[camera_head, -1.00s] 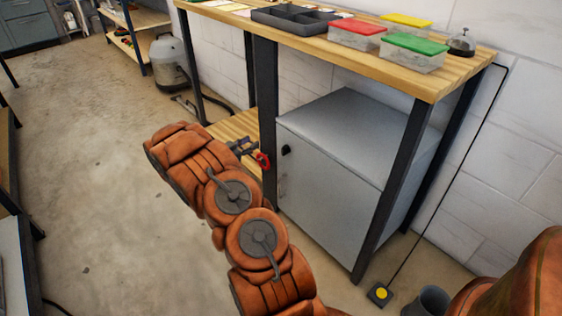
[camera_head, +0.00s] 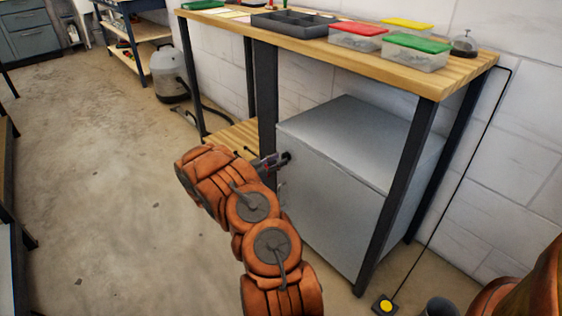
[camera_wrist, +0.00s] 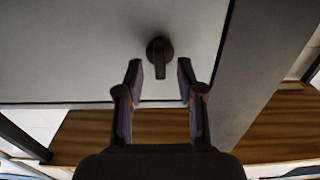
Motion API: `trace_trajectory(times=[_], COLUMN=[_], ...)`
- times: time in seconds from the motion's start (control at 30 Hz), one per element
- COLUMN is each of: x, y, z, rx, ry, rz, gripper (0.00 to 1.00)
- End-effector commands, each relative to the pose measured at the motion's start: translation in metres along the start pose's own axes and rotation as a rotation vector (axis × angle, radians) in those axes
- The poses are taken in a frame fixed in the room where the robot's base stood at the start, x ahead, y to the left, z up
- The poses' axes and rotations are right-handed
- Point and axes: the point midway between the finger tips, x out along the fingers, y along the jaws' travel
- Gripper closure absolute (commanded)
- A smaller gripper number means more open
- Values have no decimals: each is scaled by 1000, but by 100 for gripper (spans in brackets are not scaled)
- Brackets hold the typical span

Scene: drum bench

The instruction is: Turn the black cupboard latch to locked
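The black cupboard latch (camera_wrist: 160,56) shows in the wrist view on the grey cupboard door, a round base with a bar pointing straight down in that picture. In the head view the latch (camera_head: 287,156) is a small dark spot near the top left of the grey cupboard (camera_head: 335,190). My gripper (camera_wrist: 160,72) is open, with a finger on each side of the bar's lower end and a gap on both sides. In the head view my gripper (camera_head: 277,160) is at the latch, partly hidden by my arm. I cannot tell how close the fingertips are to the door.
The cupboard stands under a wooden bench (camera_head: 455,72) with dark metal legs. A leg (camera_head: 266,110) stands close beside my gripper. A low wooden shelf (camera_head: 232,136) is left of the cupboard. The floor on the left (camera_head: 100,200) is clear.

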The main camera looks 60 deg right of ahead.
Motion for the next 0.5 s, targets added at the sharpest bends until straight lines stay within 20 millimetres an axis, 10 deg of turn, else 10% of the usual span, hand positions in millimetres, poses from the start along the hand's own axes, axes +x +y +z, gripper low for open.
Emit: trace_trajectory(times=[0.5], x=[19], y=[0], z=[0], rx=[0], ry=[-2], rz=[0], gripper=[62])
